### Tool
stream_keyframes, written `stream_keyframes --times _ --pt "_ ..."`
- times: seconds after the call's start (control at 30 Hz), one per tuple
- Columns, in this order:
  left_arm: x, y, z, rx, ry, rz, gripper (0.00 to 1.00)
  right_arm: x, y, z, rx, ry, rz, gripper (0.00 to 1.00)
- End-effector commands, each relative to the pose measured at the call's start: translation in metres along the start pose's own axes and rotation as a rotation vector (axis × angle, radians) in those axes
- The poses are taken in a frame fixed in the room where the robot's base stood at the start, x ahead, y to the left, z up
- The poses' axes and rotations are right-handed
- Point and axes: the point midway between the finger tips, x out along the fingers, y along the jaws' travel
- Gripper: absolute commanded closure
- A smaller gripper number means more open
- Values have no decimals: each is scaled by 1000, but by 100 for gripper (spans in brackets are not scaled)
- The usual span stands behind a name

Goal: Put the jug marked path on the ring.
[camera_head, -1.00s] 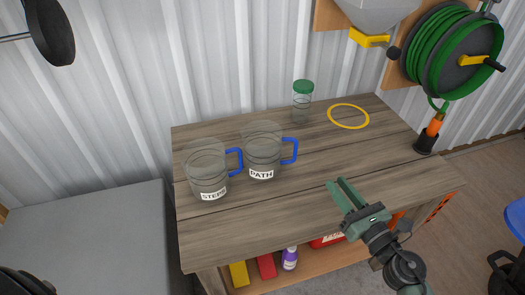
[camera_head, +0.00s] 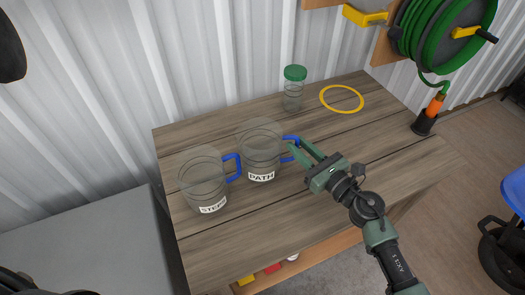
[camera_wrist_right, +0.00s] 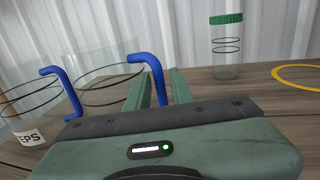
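The clear jug marked PATH (camera_head: 259,150) stands upright on the wooden table, its blue handle (camera_head: 290,139) pointing right. The handle also shows in the right wrist view (camera_wrist_right: 150,62). My right gripper (camera_head: 296,145) is open at this handle, which appears between its two fingers in the right wrist view (camera_wrist_right: 158,84). Contact cannot be told. The yellow ring (camera_head: 341,112) lies flat on the table at the back right, with nothing on it. My left gripper is not in view.
A second clear jug (camera_head: 203,183), its label partly readable as STEPS, stands left of the PATH jug. A green-lidded jar (camera_head: 293,95) stands at the back, left of the ring. A hose nozzle in a dark holder (camera_head: 424,123) is at the right edge. The table (camera_head: 250,235) is clear in front.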

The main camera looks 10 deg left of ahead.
Motion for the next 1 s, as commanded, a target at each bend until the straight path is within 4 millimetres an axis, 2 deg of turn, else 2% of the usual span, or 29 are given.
stream_keyframes --times 0.1,0.3,0.53,0.6,0.63,1.0 --pt "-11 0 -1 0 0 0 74 20 1 10 1 -2 1 78" --pt "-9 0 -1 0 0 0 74 39 0 6 0 -1 1 78" --pt "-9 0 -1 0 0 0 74 40 0 6 -1 0 1 78" --pt "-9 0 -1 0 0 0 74 40 0 6 -1 0 1 97" --pt "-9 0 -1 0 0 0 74 40 0 6 -1 0 1 100" --pt "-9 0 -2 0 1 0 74 40 0 6 0 0 1 100"
